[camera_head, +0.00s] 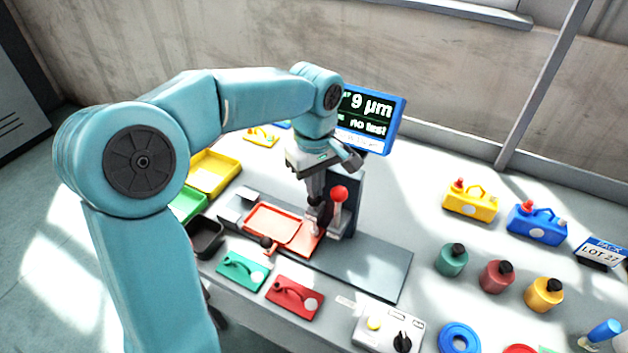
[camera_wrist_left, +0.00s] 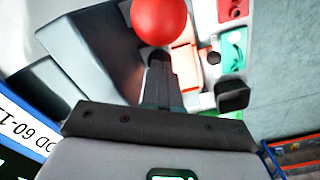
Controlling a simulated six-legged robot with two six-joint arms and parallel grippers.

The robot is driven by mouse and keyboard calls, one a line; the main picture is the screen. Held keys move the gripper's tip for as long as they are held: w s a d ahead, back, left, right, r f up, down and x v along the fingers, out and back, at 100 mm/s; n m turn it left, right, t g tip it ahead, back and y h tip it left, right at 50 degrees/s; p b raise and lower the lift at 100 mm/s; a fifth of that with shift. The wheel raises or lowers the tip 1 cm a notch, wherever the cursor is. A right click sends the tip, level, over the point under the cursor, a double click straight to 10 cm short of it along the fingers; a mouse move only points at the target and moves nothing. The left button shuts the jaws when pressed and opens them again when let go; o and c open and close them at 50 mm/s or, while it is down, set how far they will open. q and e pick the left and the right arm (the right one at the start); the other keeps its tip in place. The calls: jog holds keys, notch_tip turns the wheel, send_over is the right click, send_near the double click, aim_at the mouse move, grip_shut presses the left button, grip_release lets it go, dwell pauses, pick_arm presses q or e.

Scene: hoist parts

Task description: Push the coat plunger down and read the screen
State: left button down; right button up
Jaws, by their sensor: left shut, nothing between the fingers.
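The screen (camera_head: 372,116) stands behind the test station (camera_head: 372,262), its left part hidden by my arm. I read "9 µm" above "no test"; any characters before them are covered. A red ball knob (camera_head: 338,194) stands on the station's upright post; the knob also shows in the left wrist view (camera_wrist_left: 160,20). I cannot tell for sure which part is the coat plunger. My left gripper (camera_head: 317,205) points down, shut and empty, just left of the knob in the head view. Its closed fingers show in the left wrist view (camera_wrist_left: 160,88). Contact is unclear. My right gripper is out of view.
An orange-red plate (camera_head: 272,222) lies on the station. Yellow (camera_head: 214,172), green and black bins stand left. Bottles, handled blocks and a switch box (camera_head: 386,328) stand right.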

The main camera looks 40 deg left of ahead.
pick_arm(q)
notch_tip(320, 180, up, 6)
jog(key=p, duration=0.6)
jog(key=shift+r, duration=0.25)
jog(key=shift+f, duration=0.15)
